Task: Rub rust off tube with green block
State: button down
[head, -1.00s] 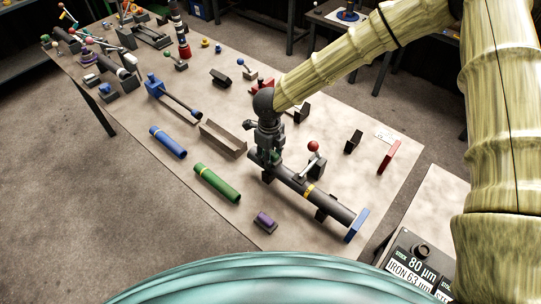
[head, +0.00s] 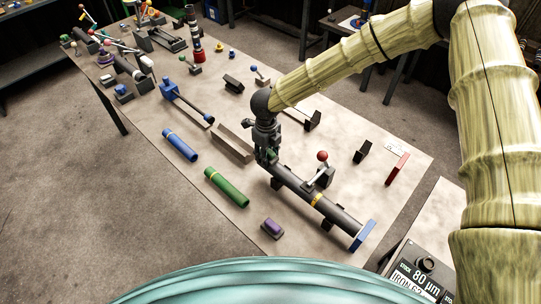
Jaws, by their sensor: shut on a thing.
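The grey tube (head: 335,210) lies on dark supports on the table, with a yellow band around it and a blue plate at its near right end. My gripper (head: 266,158) points down at the tube's far left end. It is shut on the green block (head: 263,156), which shows only as a small green patch between the fingers. The block is at or just above the tube; I cannot tell whether they touch. Rust on the tube is too small to make out.
A lever with a red knob (head: 322,156) stands beside the tube. A red plate (head: 397,169) stands at right.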

aim_at(280, 168)
jog(key=shift+w+a, duration=0.5)
jog(key=shift+a, duration=0.1)
jog(key=shift+r+p, duration=0.1)
jog(key=shift+p, duration=0.25)
jog(key=shift+s+d+f+p, duration=0.2)
jog(key=shift+s+d+p, duration=0.15)
jog(key=shift+s+d, duration=1)
jog(key=shift+s+d+r, duration=0.1)
jog(key=shift+s+d, duration=1.15)
jog(key=shift+d, duration=0.15)
jog(key=shift+r, duration=3.05)
